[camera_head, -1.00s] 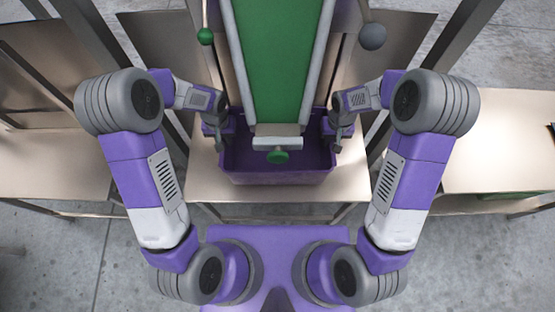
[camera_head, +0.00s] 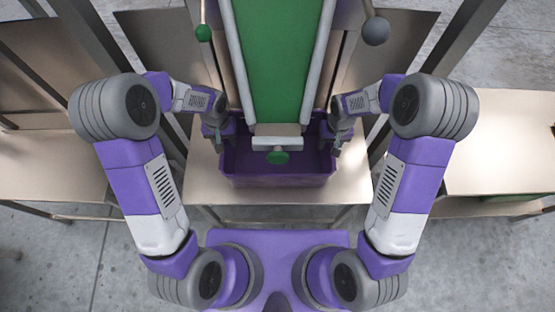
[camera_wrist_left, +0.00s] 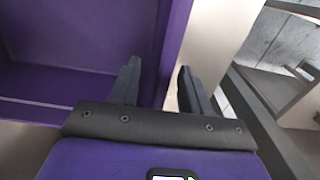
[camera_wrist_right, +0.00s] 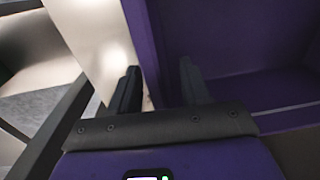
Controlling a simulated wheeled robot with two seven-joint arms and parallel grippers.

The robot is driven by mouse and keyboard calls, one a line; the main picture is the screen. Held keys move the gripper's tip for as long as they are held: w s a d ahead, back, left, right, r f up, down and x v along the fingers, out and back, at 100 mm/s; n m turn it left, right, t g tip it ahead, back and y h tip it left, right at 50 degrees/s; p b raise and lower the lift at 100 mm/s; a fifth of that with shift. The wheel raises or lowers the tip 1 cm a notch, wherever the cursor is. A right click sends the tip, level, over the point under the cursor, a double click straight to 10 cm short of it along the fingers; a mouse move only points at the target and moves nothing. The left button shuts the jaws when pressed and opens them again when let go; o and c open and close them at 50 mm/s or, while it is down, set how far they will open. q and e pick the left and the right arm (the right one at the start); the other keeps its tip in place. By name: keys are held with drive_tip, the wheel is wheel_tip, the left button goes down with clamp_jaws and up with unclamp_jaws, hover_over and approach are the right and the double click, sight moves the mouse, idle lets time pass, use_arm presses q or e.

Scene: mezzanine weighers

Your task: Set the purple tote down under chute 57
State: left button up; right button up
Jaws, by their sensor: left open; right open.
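The purple tote (camera_head: 277,181) stands on a metal table, below the lower end of the green chute (camera_head: 272,60). The chute hides part of the tote's inside, and I can read no number on it. My left gripper (camera_head: 219,143) is at the tote's left wall. In the left wrist view its fingers (camera_wrist_left: 158,85) are apart, one on each side of the tote wall (camera_wrist_left: 172,45). My right gripper (camera_head: 337,143) is at the right wall. In the right wrist view its fingers (camera_wrist_right: 160,88) are apart with the tote wall (camera_wrist_right: 140,40) between them.
The metal table (camera_head: 300,196) has bare room in front of the tote. Other tables stand left (camera_head: 50,165) and right (camera_head: 500,150). Upright posts flank the chute. A green ball knob (camera_head: 203,33) and a grey ball knob (camera_head: 375,31) hang beside it.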

drive_tip(key=shift+r, duration=0.15)
use_arm(q)
wheel_tip(320, 180, up, 11)
drive_tip(key=shift+f, duration=0.2)
use_arm(e)
wheel_tip(320, 180, up, 12)
drive_tip(key=shift+d, duration=0.3)
drive_tip(key=shift+f, duration=0.2)
